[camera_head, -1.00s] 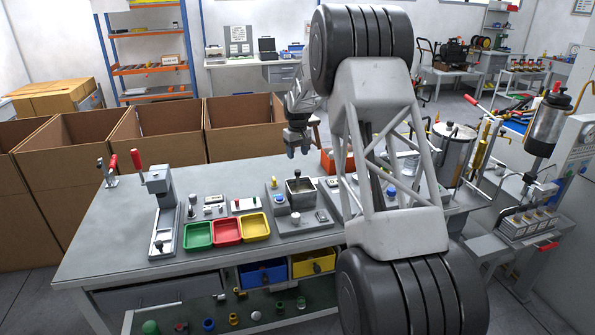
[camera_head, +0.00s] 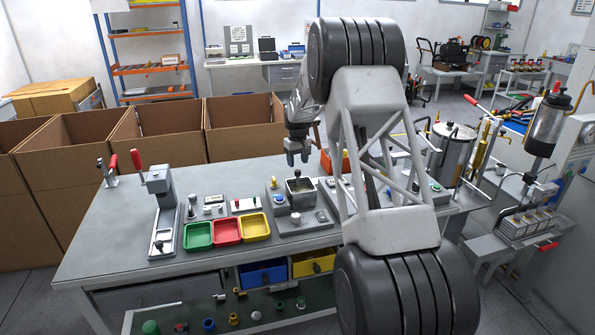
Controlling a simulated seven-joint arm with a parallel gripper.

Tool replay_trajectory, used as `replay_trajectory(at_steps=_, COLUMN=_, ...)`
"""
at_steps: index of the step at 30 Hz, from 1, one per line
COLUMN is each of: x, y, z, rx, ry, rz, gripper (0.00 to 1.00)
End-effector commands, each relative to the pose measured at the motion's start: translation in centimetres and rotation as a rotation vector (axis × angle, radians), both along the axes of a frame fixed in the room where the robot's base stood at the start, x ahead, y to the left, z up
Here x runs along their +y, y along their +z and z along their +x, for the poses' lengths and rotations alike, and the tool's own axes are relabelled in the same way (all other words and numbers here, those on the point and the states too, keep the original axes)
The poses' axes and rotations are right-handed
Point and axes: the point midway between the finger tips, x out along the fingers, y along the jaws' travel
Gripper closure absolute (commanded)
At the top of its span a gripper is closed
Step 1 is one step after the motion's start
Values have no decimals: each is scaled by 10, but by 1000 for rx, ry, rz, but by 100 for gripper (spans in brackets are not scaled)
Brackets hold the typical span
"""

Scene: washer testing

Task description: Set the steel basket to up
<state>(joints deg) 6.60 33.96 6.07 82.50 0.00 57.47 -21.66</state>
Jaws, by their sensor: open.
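A small square steel container (camera_head: 299,185), which looks like the steel basket, sits on a grey fixture on the workbench. Its inside looks dark, and I cannot tell whether it is raised or lowered. My gripper (camera_head: 298,159) points down, open with nothing between its fingers. In the picture it appears just above the container, with a gap between them. A blue button (camera_head: 279,198) and a light round knob (camera_head: 295,217) are on the same fixture.
Green (camera_head: 198,236), red (camera_head: 227,229) and yellow (camera_head: 255,226) trays lie left of the fixture. A lever press (camera_head: 161,190) stands further left. My arm hides part of the bench at right. A steel pot (camera_head: 452,150) stands beyond it. Cardboard boxes (camera_head: 160,128) line the back.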

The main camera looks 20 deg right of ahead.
Motion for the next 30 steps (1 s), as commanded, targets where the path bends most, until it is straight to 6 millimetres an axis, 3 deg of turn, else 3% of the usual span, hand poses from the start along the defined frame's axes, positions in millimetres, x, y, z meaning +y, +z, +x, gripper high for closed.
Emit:
replay_trajectory(at_steps=12, x=0, y=-42, z=0, rx=1, ry=0, rz=0, gripper=46)
replay_trajectory(at_steps=23, x=0, y=-46, z=0, rx=0, ry=0, rz=0, gripper=46)
replay_trajectory(at_steps=25, x=0, y=-46, z=0, rx=0, ry=0, rz=0, gripper=52)
replay_trajectory(at_steps=30, x=0, y=-46, z=0, rx=0, ry=0, rz=0, gripper=78)
